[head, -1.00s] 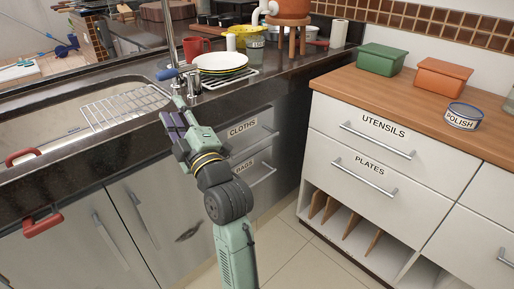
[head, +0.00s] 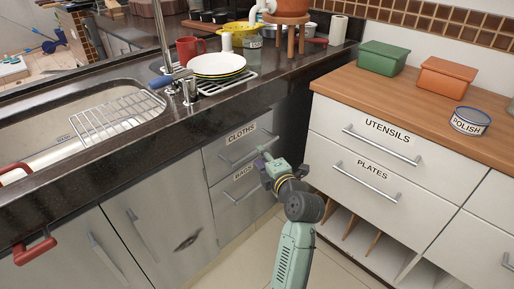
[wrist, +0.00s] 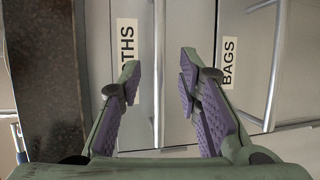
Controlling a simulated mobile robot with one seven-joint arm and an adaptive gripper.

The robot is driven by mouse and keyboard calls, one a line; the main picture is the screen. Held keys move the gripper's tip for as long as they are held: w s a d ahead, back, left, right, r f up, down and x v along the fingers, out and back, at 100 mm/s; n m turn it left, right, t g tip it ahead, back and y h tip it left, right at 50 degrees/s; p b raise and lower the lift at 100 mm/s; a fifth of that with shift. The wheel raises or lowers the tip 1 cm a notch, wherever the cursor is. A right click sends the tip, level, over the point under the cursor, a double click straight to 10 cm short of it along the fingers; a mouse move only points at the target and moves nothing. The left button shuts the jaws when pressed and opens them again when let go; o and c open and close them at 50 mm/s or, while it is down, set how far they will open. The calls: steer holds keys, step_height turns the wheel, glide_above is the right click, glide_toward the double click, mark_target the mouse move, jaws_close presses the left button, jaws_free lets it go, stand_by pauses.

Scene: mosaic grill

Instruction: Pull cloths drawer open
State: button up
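The cloths drawer (head: 217,157) is the upper grey drawer under the dark counter, labelled CLOTHS, and its front looks flush and shut. Its bar handle (wrist: 158,35) shows upright in the wrist view, in line with the gap between my fingers. My gripper (head: 262,160) is in front of the drawers near the handle's right part. In the wrist view my gripper (wrist: 160,65) is open, with a finger on each side of the handle. I cannot tell whether the fingertips reach around the bar. The gripper hides part of the handle in the head view.
The bags drawer (wrist: 229,110) lies directly below, with its own bar handle (wrist: 275,65). The white utensils cabinet (head: 335,125) stands close on the right. A plate stack (head: 217,66) and a sink (head: 35,125) are on the counter above.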

steer(key=x, duration=0.4)
steer(key=shift+w+a+p, duration=0.15)
steer(key=shift+w+p, duration=0.25)
jaws_close()
stand_by(0.5)
